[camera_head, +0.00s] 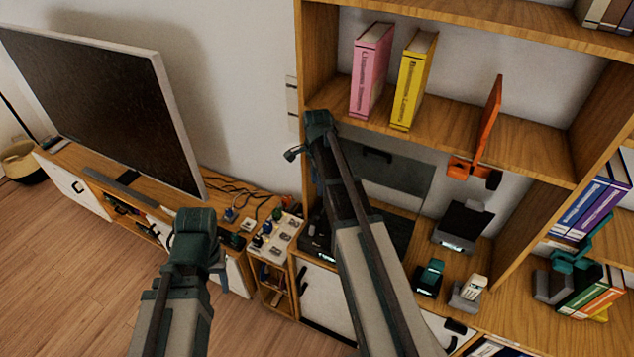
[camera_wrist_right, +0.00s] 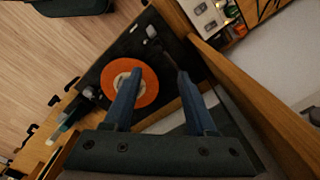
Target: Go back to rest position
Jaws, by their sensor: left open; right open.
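My left arm rises from the bottom left of the head view, with the dark green left gripper (camera_head: 197,238) at its upper end, in front of the low cabinet; its fingertips are mostly hidden. My right arm reaches up across the middle to the shelf unit, and the right gripper (camera_head: 303,150) is at its far end, partly hidden by the arm. In the right wrist view the right gripper (camera_wrist_right: 158,74) has its two blue fingers apart with nothing between them. Beyond them is a black turntable (camera_wrist_right: 112,58) with an orange record (camera_wrist_right: 140,88).
The shelf unit (camera_head: 440,133) holds a pink book (camera_head: 371,70), a yellow book (camera_head: 413,80) and an orange stand (camera_head: 487,125). The turntable (camera_head: 395,232) sits below, behind my right arm. A television (camera_head: 100,100) stands at left on the low cabinet. The wooden floor (camera_head: 70,260) is clear.

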